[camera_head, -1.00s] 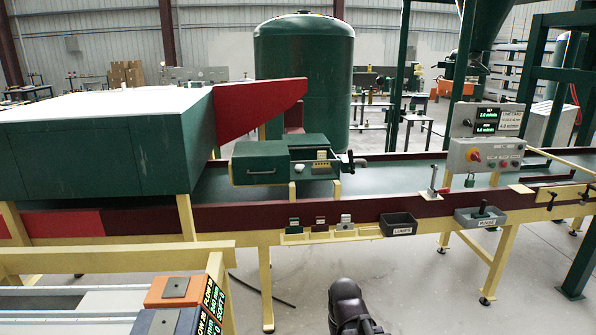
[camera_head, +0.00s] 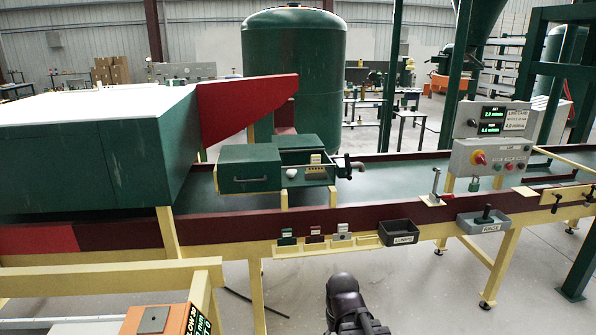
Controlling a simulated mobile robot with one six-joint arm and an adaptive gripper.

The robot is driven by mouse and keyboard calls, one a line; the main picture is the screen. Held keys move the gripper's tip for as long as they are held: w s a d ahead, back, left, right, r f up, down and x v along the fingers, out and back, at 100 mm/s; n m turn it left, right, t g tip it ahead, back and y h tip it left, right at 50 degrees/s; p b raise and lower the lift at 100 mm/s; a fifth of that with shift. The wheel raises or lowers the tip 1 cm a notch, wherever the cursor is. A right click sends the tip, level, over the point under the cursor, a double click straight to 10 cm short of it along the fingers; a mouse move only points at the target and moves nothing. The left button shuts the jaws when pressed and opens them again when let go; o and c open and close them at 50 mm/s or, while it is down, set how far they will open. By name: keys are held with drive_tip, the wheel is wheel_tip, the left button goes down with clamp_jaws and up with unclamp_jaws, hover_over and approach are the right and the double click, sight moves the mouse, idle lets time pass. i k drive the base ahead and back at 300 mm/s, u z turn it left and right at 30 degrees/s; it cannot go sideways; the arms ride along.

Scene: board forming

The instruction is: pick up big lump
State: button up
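A small whitish rounded lump (camera_head: 291,173) shows in the head view at the front of the green box unit (camera_head: 250,168) over the belt. It is small in the picture, so I cannot tell its true size or what it rests on. A dark tray labelled "LUMPS" (camera_head: 400,232) hangs on the front rail and shows no clear contents. A black rounded part of my arm stands at the bottom centre, well in front of the rail. My gripper's fingers do not show.
The belt's dark red front rail (camera_head: 200,233) runs across the view. A grey tray with a dark handle (camera_head: 482,220), a control panel (camera_head: 490,157) and an upright clamp (camera_head: 436,186) are at right. A yellow frame (camera_head: 110,278) is at lower left. Floor in front is open.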

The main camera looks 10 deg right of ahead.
sight(291, 173)
drive_tip(key=u, duration=0.05)
drive_tip(key=i, duration=1.25)
